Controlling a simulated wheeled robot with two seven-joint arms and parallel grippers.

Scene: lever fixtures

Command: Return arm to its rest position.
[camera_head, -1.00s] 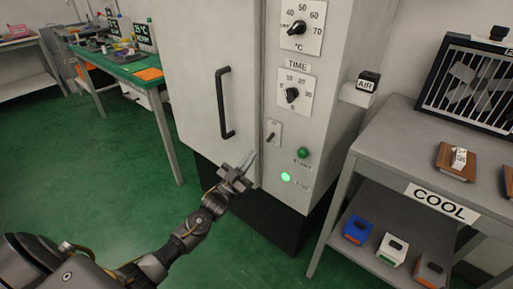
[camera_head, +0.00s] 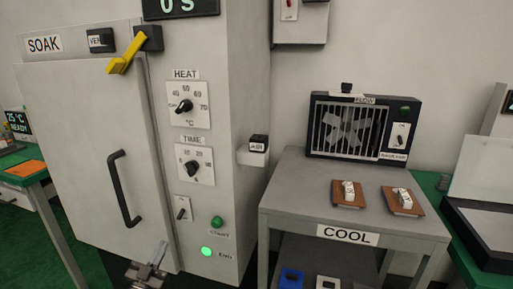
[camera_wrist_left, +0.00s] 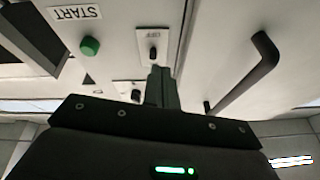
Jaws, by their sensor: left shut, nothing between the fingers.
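My left gripper (camera_head: 150,271) shows at the bottom edge of the head view, in front of the lower right part of the SOAK cabinet door (camera_head: 95,190). Its fingers are closed together and empty, and the rest of the arm is cut off below. In the left wrist view the closed fingers (camera_wrist_left: 162,88) point toward the cabinet front, with the toggle switch (camera_wrist_left: 153,52) just beyond their tips and the green START button (camera_wrist_left: 90,46) to the left. I cannot tell how far the fingertips stand from the panel. My right gripper is not in view.
The black door handle (camera_head: 124,190) sticks out above my left gripper. A yellow lever (camera_head: 126,52) is at the cabinet's top, and the green END light (camera_head: 206,251) is lit. The COOL table (camera_head: 340,215), with two brown blocks and a fan box (camera_head: 360,128), stands right.

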